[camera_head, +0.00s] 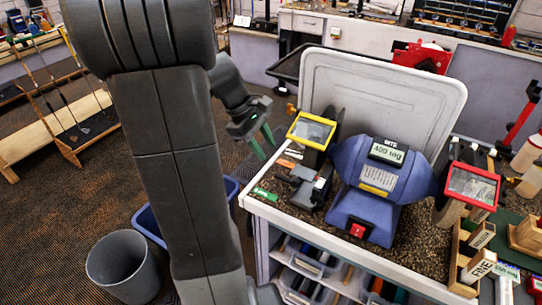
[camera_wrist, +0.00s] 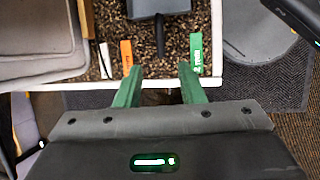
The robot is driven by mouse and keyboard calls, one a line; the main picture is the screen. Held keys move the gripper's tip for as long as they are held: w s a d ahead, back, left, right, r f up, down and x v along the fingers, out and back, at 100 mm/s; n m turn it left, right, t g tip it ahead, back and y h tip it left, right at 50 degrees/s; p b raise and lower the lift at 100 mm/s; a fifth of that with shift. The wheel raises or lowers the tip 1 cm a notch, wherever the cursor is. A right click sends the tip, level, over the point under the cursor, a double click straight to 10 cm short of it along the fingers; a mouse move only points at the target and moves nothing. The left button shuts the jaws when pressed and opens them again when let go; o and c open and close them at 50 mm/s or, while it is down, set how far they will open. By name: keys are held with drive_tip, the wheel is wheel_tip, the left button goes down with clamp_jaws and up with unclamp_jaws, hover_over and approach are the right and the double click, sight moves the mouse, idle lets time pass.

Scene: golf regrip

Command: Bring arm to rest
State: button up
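My arm rises through the left-middle of the head view and bends down to my gripper (camera_head: 262,141), just off the left edge of the workbench (camera_head: 330,278). The two green fingers point down. In the wrist view my gripper (camera_wrist: 158,82) is open, its fingers wide apart. Nothing is held between them; the bench's white edge (camera_wrist: 100,86) shows beyond the fingertips. An orange tag (camera_wrist: 126,56) and a green tag (camera_wrist: 196,52) lie on the bench just past the fingers.
A blue grinder (camera_head: 378,180) with yellow-framed and red-framed shields stands on the bench, before an upright grey panel (camera_head: 385,90). A grey bin (camera_head: 122,265) and a blue tub (camera_head: 150,226) stand on the floor left of the bench. A wooden club rack (camera_head: 60,120) stands further left.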

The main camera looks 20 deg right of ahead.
sight(282, 176)
drive_tip(key=shift+a+r, duration=0.1)
drive_tip(key=shift+r, duration=0.2)
drive_tip(key=x, duration=1.2)
drive_tip(key=shift+s, duration=0.1)
drive_tip(key=shift+r, duration=1.7)
drive_tip(key=shift+f, duration=0.1)
